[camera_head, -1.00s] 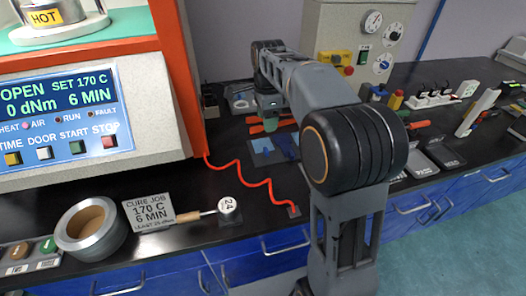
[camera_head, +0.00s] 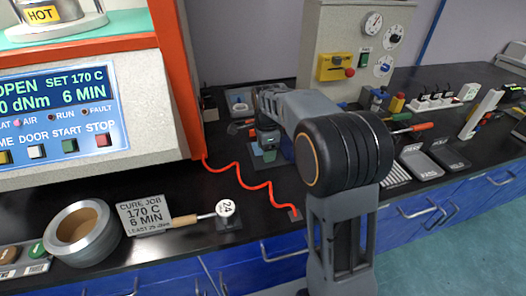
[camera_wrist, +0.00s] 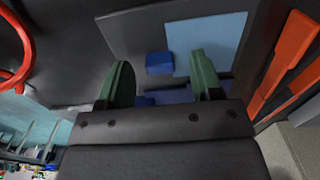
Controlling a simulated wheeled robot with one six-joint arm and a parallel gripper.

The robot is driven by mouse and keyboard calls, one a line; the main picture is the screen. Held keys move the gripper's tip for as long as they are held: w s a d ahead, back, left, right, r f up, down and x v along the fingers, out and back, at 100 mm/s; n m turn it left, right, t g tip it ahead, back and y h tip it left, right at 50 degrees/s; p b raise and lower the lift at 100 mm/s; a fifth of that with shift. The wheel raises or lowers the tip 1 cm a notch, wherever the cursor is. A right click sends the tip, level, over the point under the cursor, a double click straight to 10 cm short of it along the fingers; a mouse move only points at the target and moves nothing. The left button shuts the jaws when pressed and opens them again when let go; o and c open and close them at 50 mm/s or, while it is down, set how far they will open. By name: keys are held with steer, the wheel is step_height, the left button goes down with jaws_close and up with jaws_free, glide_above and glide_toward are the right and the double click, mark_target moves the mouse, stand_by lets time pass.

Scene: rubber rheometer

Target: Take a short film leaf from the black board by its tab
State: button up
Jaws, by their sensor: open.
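The black board (camera_wrist: 128,38) lies on the bench in the wrist view. A light blue film leaf (camera_wrist: 207,38) lies on it. A small dark blue tab (camera_wrist: 159,63) shows to the left of that leaf. A darker blue leaf (camera_wrist: 172,96) is partly hidden behind my gripper. My gripper (camera_wrist: 163,82) is open and empty, its green fingers on either side of the tab in the picture. I cannot tell the height gap. In the head view my gripper (camera_head: 266,143) points down over the board, hiding much of it.
Orange-handled tools (camera_wrist: 292,42) lie beside the board. A coiled red cord (camera_head: 245,172) runs across the bench in front. The orange-framed machine (camera_head: 178,75) stands at left, and a grey gauge panel (camera_head: 345,50) stands behind. Dark trays (camera_head: 420,162) lie at right.

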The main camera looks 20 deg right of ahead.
steer(key=shift+f, duration=0.25)
steer(key=c, duration=1)
steer(key=shift+r, duration=0.15)
